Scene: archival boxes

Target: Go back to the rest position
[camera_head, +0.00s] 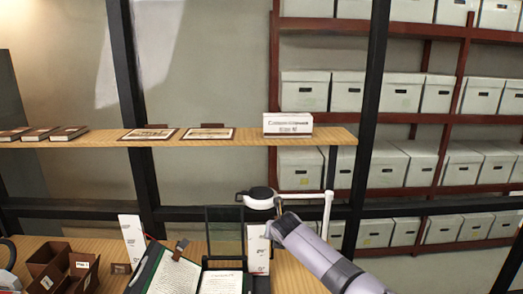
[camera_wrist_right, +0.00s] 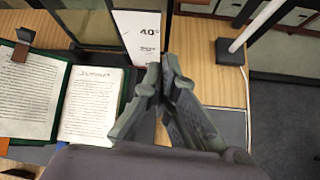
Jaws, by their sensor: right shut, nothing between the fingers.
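My right gripper (camera_wrist_right: 166,75) is shut and empty in the right wrist view. Its fingertips show in front of a white card with printed numbers (camera_wrist_right: 138,35) and the wooden desk (camera_wrist_right: 205,80). In the head view my right arm comes in from the lower right over the desk, and I cannot make out its fingers there. An open book (camera_head: 175,272) lies on the desk left of the arm; it also shows at the left of the right wrist view (camera_wrist_right: 92,105). My left gripper is not in view.
A brown divided box (camera_head: 62,270) stands at the desk's left. White cards (camera_head: 257,248) and a dark-framed panel (camera_head: 224,232) stand near the book. Red racks hold several archival boxes (camera_head: 305,92).

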